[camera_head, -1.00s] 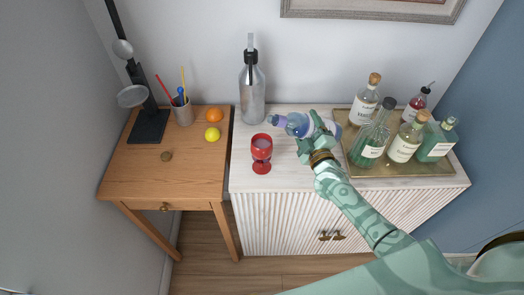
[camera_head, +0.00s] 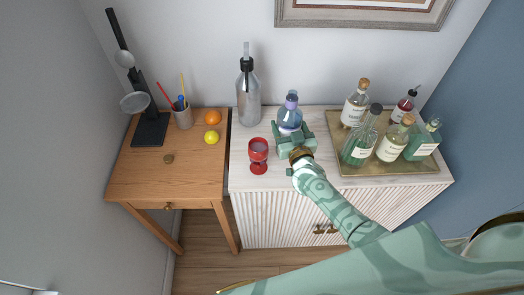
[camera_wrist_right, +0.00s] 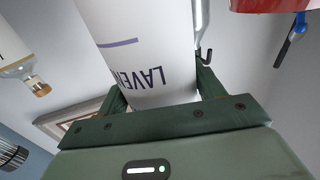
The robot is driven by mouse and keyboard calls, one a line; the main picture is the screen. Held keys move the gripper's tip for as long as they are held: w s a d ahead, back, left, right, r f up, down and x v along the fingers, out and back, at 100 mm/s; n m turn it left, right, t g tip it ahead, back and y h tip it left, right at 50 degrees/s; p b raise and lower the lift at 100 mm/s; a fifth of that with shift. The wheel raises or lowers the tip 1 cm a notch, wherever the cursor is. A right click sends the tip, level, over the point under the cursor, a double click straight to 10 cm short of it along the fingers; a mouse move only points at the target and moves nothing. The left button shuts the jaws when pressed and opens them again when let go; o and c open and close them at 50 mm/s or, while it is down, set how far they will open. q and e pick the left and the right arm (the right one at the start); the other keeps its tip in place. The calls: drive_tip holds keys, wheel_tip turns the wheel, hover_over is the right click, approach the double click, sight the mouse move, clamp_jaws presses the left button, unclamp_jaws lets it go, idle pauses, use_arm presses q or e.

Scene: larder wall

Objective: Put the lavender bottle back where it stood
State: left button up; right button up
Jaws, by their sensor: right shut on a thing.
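The lavender bottle (camera_head: 289,116), clear with a bluish-purple tint and a lavender cap, is upright over the white ribbed cabinet in the head view. My right gripper (camera_head: 292,136) is shut on it from the front, at its lower part. In the right wrist view the white label of the lavender bottle (camera_wrist_right: 150,50) with part of its name fills the space between the fingers of my right gripper (camera_wrist_right: 160,95). The bottle's base is hidden behind the gripper, so I cannot tell whether it touches the cabinet top. My left gripper is not in view.
A red goblet (camera_head: 258,155) stands just left of my right gripper. A tall grey siphon bottle (camera_head: 249,95) stands behind left. A brass tray (camera_head: 400,166) with several bottles is on the right. Bare cabinet top (camera_head: 240,182) shows in front.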

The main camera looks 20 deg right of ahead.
drive_tip(key=s+f+p, duration=0.2)
drive_tip(key=s+f, duration=0.1)
drive_tip(key=s, duration=0.3)
drive_tip(key=s+d+r+p, duration=0.2)
drive_tip(key=s+r+p, duration=0.2)
drive_tip(key=s+r, duration=0.5)
drive_tip(key=w+d+f+b, duration=0.7)
drive_tip(key=w+f+b, duration=0.4)
drive_tip(key=b, duration=0.8)
drive_tip(key=shift+w+f, duration=0.3)
drive_tip(key=shift+f, duration=0.4)
